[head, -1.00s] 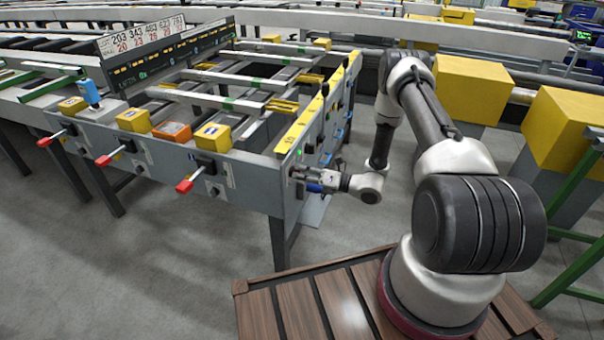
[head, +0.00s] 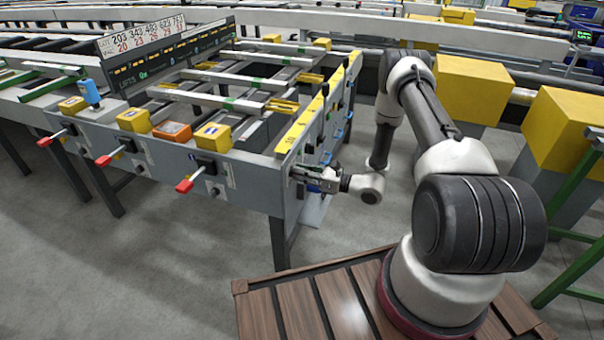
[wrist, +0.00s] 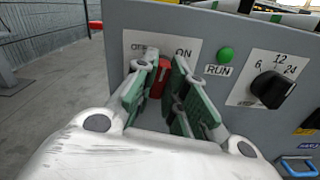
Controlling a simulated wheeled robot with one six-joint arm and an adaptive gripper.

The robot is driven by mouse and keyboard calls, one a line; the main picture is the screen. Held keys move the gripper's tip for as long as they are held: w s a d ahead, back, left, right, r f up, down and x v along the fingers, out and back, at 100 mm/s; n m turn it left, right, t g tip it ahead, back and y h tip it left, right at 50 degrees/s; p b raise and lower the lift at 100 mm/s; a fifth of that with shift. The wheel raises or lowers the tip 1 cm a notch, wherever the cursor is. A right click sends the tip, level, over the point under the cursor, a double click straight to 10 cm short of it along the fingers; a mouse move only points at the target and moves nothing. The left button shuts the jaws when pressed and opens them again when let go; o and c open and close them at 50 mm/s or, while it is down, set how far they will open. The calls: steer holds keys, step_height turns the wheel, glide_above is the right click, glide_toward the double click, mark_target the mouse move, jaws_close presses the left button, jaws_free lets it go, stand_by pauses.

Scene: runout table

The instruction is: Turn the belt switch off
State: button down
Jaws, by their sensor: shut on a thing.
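The belt switch (wrist: 160,78) is a red lever on a plate marked OFF at left and ON at right, in the wrist view. My gripper (wrist: 166,76) has its green-padded fingers on either side of the lever and is shut on it. The left finger covers part of the OFF lettering and part of the lever, so I cannot tell its exact position. In the head view my gripper (head: 305,173) is against the end panel of the runout table (head: 255,185), and the switch is hidden.
A green RUN lamp (wrist: 225,55) and a black rotary knob (wrist: 272,90) sit right of the switch. A blue handle (wrist: 298,166) is at lower right. Red-tipped levers (head: 185,186) stick out of the table's front. Grey floor (head: 190,270) is clear in front.

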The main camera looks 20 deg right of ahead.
steer(key=n, duration=1)
steer(key=shift+s+f+n, duration=0.1)
steer(key=shift+s+n, duration=0.05)
steer(key=shift+n, duration=0.45)
steer(key=c, duration=1.5)
jaws_free()
steer(key=shift+o, duration=0.2)
steer(key=v, duration=1.2)
